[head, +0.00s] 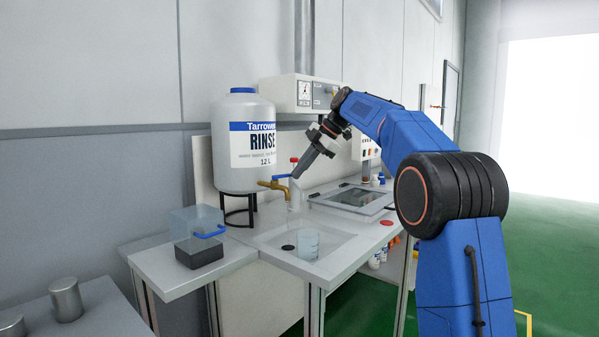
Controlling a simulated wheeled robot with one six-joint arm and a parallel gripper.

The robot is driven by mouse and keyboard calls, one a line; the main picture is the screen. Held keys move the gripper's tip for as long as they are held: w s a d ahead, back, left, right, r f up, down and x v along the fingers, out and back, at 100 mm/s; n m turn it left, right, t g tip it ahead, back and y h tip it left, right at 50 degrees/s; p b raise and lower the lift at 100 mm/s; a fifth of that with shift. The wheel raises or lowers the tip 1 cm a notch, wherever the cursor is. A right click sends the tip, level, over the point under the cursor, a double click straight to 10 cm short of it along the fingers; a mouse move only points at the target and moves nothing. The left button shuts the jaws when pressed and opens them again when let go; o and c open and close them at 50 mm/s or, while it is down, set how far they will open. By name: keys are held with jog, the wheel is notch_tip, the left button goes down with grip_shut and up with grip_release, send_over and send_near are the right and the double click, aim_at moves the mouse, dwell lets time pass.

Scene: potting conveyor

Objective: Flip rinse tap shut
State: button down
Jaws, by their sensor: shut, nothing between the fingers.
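The rinse tap (272,185) is brass and sticks out to the right from the low front of the white RINSE container (240,160). Its blue lever (282,177) lies roughly level on top, along the line of the spout. My gripper (298,175) is shut and empty, pointing down and left, with its tips close to the lever's right end. I cannot tell whether they touch. No water stream can be made out below the spout.
A clear beaker (307,244) stands in the shallow basin (275,238) below the tap. A bottle with a red cap (294,161) stands behind my fingertips. A clear box with a blue handle (197,238) is at left. A framed panel (352,198) lies at right.

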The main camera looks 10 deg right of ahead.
jog(key=shift+w, duration=0.95)
jog(key=shift+w+a, duration=0.1)
jog(key=shift+a, duration=0.2)
